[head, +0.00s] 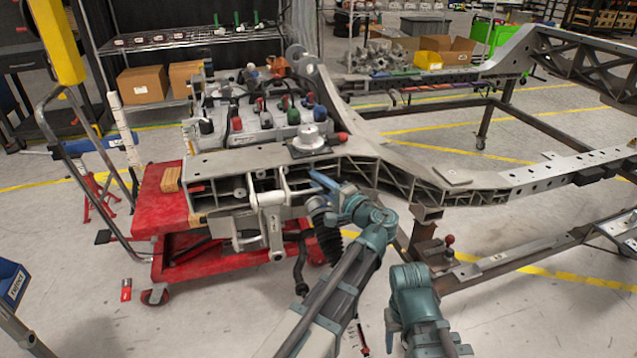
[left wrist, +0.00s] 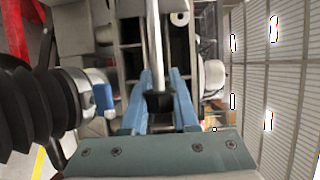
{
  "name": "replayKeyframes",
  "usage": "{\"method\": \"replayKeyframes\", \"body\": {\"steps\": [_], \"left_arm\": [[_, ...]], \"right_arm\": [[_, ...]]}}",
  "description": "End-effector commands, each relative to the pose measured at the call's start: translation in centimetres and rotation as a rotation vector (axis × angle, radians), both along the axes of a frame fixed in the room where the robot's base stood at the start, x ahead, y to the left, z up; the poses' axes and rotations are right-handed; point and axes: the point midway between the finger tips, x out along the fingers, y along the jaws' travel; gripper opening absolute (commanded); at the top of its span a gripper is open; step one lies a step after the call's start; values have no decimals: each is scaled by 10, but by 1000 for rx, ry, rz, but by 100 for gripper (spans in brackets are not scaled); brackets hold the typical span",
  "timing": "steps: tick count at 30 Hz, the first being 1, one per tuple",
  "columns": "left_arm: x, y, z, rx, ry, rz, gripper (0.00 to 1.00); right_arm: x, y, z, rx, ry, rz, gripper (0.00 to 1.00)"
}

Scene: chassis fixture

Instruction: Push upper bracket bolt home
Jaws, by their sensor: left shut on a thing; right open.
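The light grey bracket (head: 270,215) is at the front end of the chassis frame (head: 380,170), with its upper arm reaching up against the frame. My left gripper (head: 318,179) is just right of the bracket's upper end. In the left wrist view its blue fingers (left wrist: 162,98) are closed around a slim pale bar, which I take to be the upper bracket bolt (left wrist: 157,50). The bar points away from the gripper towards the frame; how deep it sits cannot be told. My right arm's teal wrist shows at the bottom of the head view, but its fingertips are hidden.
A black ribbed bellows (left wrist: 35,105) is close beside the left gripper. A red cart (head: 165,215) stands left of the bracket under the frame. Open floor lies in front at left.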

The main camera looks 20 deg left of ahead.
Motion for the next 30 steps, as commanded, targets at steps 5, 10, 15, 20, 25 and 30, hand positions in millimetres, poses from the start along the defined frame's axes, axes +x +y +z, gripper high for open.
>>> {"method": "replayKeyframes", "body": {"steps": [5,10,15,20,25,30], "left_arm": [[-1,0,-1,-2,0,1,0],[-1,0,-1,-2,0,1,0],[-1,0,-1,-2,0,1,0],[-2,2,-1,-2,0,2,0],[-17,22,-1,-2,0,4,0],[-26,37,-1,-2,0,2,0]], "right_arm": [[0,0,0,0,0,0,58],[0,0,0,0,0,0,58],[0,0,0,0,0,0,58],[0,0,0,0,0,0,58],[0,0,0,0,0,0,58],[0,0,0,0,0,0,58]]}}
